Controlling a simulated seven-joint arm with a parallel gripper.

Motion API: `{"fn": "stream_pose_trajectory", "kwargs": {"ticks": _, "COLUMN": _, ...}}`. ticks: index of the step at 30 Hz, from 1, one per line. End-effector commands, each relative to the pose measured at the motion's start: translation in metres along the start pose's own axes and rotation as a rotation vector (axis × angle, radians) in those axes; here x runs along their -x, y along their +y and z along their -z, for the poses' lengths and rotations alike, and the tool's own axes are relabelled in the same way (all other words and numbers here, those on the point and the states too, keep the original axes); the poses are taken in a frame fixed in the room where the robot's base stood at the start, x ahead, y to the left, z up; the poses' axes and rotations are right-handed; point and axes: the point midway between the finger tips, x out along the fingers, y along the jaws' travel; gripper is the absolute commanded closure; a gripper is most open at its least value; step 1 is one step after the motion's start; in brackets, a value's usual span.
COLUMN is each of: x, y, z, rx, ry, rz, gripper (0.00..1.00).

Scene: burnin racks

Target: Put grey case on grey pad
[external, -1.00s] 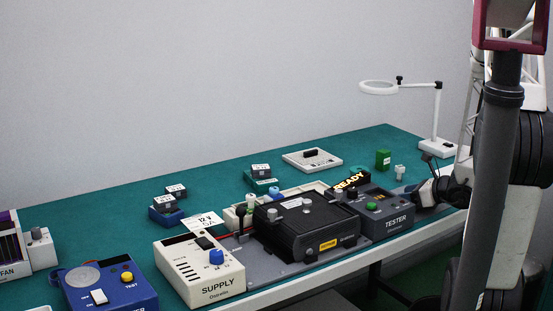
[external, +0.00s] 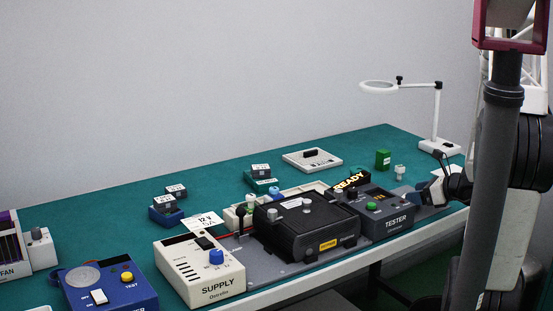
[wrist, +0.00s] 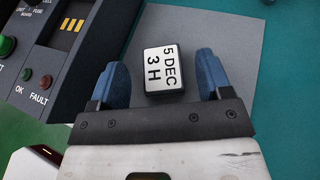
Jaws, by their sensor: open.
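In the wrist view a small dark grey case (wrist: 164,68) with a white label reading "5 DEC 3 H" lies flat, label up, on a grey pad (wrist: 222,32) beside the tester. My gripper (wrist: 162,60) is open; its blue fingers stand on either side of the case, with a visible gap at each side. In the external view my gripper (external: 441,187) is low at the right end of the bench, just right of the tester (external: 392,217). I cannot make out the case there.
The tester's buttons and a black box (external: 300,225) stand left of the pad. A white lamp stand (external: 436,145), a green block (external: 383,159) and a grey tray (external: 311,160) are farther back. Green mat lies clear right of the pad in the wrist view.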

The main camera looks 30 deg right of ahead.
Motion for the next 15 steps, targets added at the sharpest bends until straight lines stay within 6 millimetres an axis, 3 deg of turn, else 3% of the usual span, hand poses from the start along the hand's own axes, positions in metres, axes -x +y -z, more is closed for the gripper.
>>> {"fn": "stream_pose_trajectory", "kwargs": {"ticks": 15, "x": 0.05, "y": -0.001, "z": 0.0, "rx": 0.002, "ry": 0.0, "rz": 0.002, "gripper": 0.28}}
